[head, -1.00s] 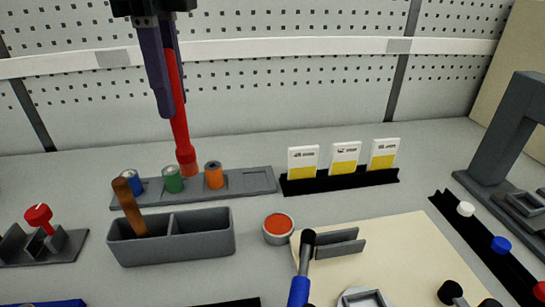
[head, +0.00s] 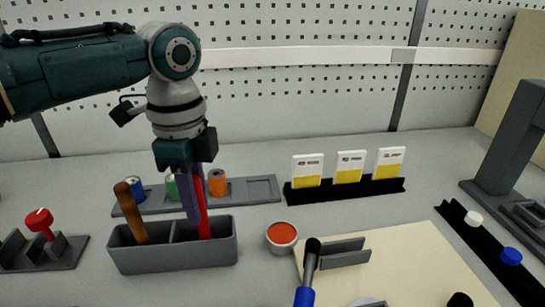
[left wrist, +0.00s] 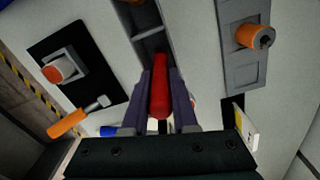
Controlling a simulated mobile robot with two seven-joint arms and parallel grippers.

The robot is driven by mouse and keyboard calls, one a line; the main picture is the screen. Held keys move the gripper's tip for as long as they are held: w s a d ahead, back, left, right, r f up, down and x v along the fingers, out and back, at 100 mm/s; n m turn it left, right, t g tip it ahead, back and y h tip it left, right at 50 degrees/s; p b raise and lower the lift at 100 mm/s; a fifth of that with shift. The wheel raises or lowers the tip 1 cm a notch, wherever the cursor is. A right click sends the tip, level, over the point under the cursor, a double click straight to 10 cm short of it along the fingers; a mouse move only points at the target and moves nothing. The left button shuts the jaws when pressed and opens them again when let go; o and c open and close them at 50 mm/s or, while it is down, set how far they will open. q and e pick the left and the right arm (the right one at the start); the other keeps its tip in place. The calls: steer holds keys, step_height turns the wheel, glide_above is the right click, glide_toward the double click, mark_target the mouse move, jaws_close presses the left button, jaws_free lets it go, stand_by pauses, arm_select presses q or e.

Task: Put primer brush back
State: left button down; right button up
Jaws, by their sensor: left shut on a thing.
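The primer brush shows as a red handle (head: 203,215), also in the left wrist view (left wrist: 160,95). My left gripper (head: 194,205) is shut on it from above and holds it about upright. The lower end of the brush is at the right compartment of the grey two-compartment holder (head: 175,257), seemingly inside it. Whether it touches the floor of the holder is hidden. A brown-handled tool (head: 132,212) leans in the left compartment. My right gripper is not in view.
Behind the holder is a grey rack (head: 262,190) with blue, green and orange spools. A cup of orange-red contents (head: 282,235) stands to the right. A grey stand with a red-topped piece (head: 40,219) is at the left. White-yellow cards (head: 350,168) stand behind.

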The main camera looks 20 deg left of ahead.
arm_select(q)
steer(key=c, duration=1.2)
jaws_free()
steer(key=shift+f, duration=0.15)
steer(key=o, duration=0.5)
